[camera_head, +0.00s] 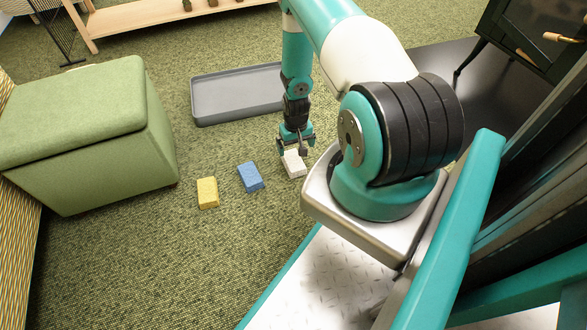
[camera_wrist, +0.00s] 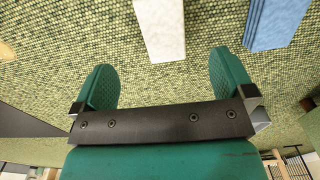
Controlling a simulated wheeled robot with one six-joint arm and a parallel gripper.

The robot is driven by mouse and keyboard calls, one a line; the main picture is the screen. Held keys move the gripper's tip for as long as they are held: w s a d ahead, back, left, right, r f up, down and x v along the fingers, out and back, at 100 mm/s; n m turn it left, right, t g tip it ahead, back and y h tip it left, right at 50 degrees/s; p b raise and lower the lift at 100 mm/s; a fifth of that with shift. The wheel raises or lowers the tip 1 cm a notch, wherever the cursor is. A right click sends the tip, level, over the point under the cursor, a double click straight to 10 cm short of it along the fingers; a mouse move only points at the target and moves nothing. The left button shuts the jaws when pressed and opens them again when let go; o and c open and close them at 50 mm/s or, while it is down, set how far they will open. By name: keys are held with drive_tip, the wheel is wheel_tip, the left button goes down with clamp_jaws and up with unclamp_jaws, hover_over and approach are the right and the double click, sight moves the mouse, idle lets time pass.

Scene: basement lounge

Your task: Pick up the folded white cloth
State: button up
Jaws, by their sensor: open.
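The folded white cloth (camera_head: 294,165) is a small pale block-like shape on the green carpet, at the right of a short row. My gripper (camera_head: 296,146) is just above it in the head view and partly covers its far end. In the wrist view, the white cloth (camera_wrist: 160,28) is at the top, ahead of and roughly centred between the two teal fingers of my gripper (camera_wrist: 163,72). The fingers are apart with only carpet showing between them. I cannot tell the exact height gap between the fingertips and the cloth.
A blue folded piece (camera_head: 250,177) lies just left of the cloth, and a yellow one (camera_head: 207,192) further left. A grey tray (camera_head: 205,105) lies behind on the carpet. A green ottoman (camera_head: 90,125) stands at left. Carpet in front of the row is clear.

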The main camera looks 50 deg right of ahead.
sight(295, 163)
wheel_tip(295, 163, down, 5)
drive_tip(key=shift+f+b, duration=0.1)
drive_tip(key=shift+b, duration=1)
wheel_tip(295, 163, down, 5)
drive_tip(key=b, duration=0.4)
drive_tip(key=shift+a+f+b, duration=0.1)
drive_tip(key=shift+a+b, duration=0.05)
drive_tip(key=shift+b, duration=0.15)
drive_tip(key=c, duration=1.1)
wheel_tip(295, 163, up, 20)
drive_tip(key=p, duration=1.1)
drive_tip(key=shift+p, duration=0.3)
